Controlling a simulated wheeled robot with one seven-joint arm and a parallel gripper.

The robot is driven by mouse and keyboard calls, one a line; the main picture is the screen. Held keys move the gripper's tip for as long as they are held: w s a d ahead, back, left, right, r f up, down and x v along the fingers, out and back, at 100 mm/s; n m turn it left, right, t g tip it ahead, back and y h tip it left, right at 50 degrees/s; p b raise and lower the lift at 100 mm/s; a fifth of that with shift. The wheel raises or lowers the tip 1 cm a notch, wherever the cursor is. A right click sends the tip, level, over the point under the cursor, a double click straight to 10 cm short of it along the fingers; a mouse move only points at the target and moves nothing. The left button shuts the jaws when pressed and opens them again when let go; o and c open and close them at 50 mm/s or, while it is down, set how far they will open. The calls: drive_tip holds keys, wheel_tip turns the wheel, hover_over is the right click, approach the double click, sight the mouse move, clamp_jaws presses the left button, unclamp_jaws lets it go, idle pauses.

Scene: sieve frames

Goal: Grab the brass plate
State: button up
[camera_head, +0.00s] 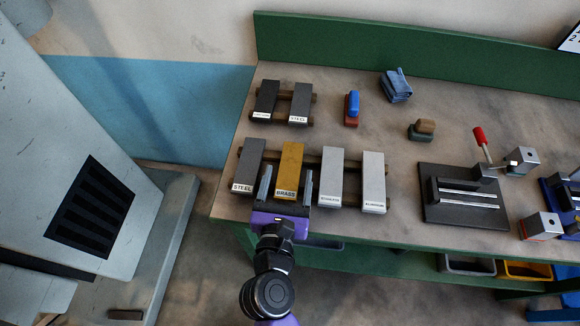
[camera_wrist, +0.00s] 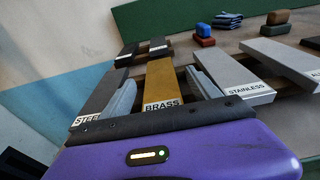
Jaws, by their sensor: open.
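The brass plate (camera_head: 290,166) is a gold bar labelled "BRASS", lying in the front row on wooden rails on the bench. It also shows in the wrist view (camera_wrist: 160,83). My gripper (camera_head: 287,184) is purple with grey fingers, at the front edge of the bench. Its fingers stand apart, one on each side of the brass plate's labelled near end. In the wrist view the gripper (camera_wrist: 163,92) has the brass plate between its fingers, with gaps visible. I cannot tell whether either finger touches it.
A dark steel plate (camera_head: 249,163) lies close left, a stainless plate (camera_head: 331,172) close right, and an aluminium-looking plate (camera_head: 373,178) beyond. Two dark plates (camera_head: 266,98) lie behind. A clamp fixture (camera_head: 463,196) stands right.

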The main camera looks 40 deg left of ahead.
sight(290, 169)
drive_tip(key=shift+x, duration=1.55)
drive_tip(key=shift+c, duration=0.2)
clamp_jaws()
drive_tip(key=shift+r, duration=0.2)
